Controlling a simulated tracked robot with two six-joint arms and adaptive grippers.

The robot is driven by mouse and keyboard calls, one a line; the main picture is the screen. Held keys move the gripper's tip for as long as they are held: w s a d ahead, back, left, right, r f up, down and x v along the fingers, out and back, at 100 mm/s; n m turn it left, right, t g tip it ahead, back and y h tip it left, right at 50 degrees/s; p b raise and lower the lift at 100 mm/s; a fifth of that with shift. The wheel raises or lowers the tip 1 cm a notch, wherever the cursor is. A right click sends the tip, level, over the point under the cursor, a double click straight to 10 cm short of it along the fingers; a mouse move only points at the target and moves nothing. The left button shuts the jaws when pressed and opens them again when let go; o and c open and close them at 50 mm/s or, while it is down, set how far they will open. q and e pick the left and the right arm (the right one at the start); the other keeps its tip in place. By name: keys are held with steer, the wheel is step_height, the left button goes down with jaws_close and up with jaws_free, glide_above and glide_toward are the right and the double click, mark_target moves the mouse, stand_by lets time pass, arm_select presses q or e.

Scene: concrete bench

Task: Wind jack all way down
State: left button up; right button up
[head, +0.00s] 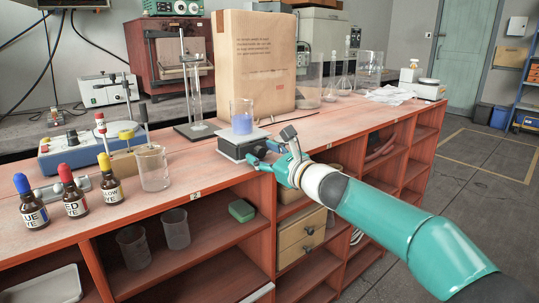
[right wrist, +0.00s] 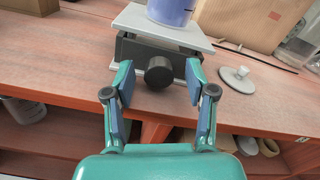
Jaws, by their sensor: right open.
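The lab jack (head: 243,145) stands near the front edge of the bench, with a light flat top plate and a dark body. A beaker of blue-violet liquid (head: 242,118) stands on its plate. In the right wrist view the jack (right wrist: 130,49) shows its round black knob (right wrist: 159,72) facing me. My right gripper (head: 268,152) is at the front of the jack. In the right wrist view its fingers (right wrist: 158,88) are open, one on each side of the knob and apart from it. The beaker's lower part (right wrist: 170,10) shows at the top there. My left gripper is not in view.
A large paper bag (head: 254,65) stands behind the jack. An empty beaker (head: 152,167) and dropper bottles (head: 73,192) stand to the left. A stand with a glass cylinder (head: 195,95) is close behind left. Open shelves (head: 190,262) lie below the bench edge.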

steer(key=shift+s, duration=0.1)
steer(key=v, duration=1.2)
